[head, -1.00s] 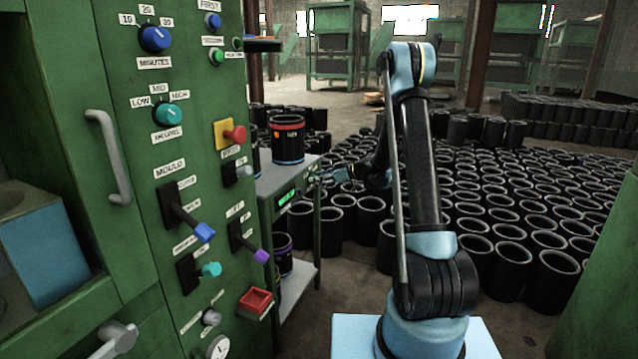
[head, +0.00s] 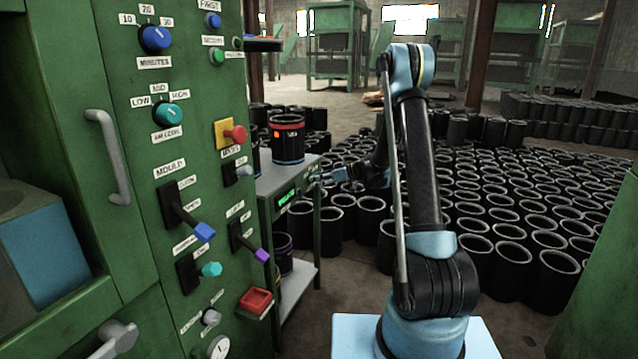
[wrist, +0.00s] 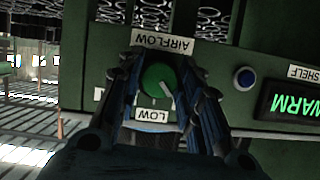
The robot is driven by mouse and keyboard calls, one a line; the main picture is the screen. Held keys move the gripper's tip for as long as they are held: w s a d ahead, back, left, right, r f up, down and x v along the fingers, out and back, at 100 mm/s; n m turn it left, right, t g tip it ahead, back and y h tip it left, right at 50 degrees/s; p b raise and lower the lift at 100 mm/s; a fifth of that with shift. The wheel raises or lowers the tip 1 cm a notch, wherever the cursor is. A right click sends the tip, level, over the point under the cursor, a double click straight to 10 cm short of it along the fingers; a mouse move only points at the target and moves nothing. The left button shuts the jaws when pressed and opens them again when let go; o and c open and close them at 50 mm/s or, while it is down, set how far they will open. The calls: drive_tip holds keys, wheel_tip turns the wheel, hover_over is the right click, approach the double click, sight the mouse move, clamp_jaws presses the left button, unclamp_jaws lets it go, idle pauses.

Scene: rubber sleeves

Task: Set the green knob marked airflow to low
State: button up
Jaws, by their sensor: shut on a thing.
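The green knob (wrist: 158,82) marked airflow sits between the two fingers of my gripper (wrist: 160,92) in the wrist view, and the gripper is shut on it. A pale pointer mark shows on the knob's right side. The airflow label (wrist: 163,42) is upside down above the knob. The low label (wrist: 152,115) is below it. Another white label at the left is mostly hidden behind a finger. In the head view my gripper (head: 322,178) is at the front of the green stand, and the knob is too small to make out.
In the head view a black canister (head: 287,143) stands on the stand (head: 270,187). A green control cabinet (head: 75,50) is at left; many black sleeves (head: 500,220) cover the floor.

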drive_tip(key=shift+w+d+m+g+y, duration=0.15)
drive_tip(key=shift+m+g+y, duration=0.5)
drive_tip(key=shift+m, duration=0.75)
drive_tip(key=shift+w+m+g+y, duration=0.15)
drive_tip(key=shift+m+g+y, duration=0.2)
drive_tip(key=shift+m+g, duration=0.85)
drive_tip(key=shift+m+t, duration=0.25)
drive_tip(key=shift+m, duration=0.05)
drive_tip(key=o, duration=1)
drive_tip(key=shift+f, duration=0.1)
drive_tip(key=shift+s, duration=0.1)
drive_tip(key=v, duration=1.2)
drive_tip(key=shift+o, duration=0.2)
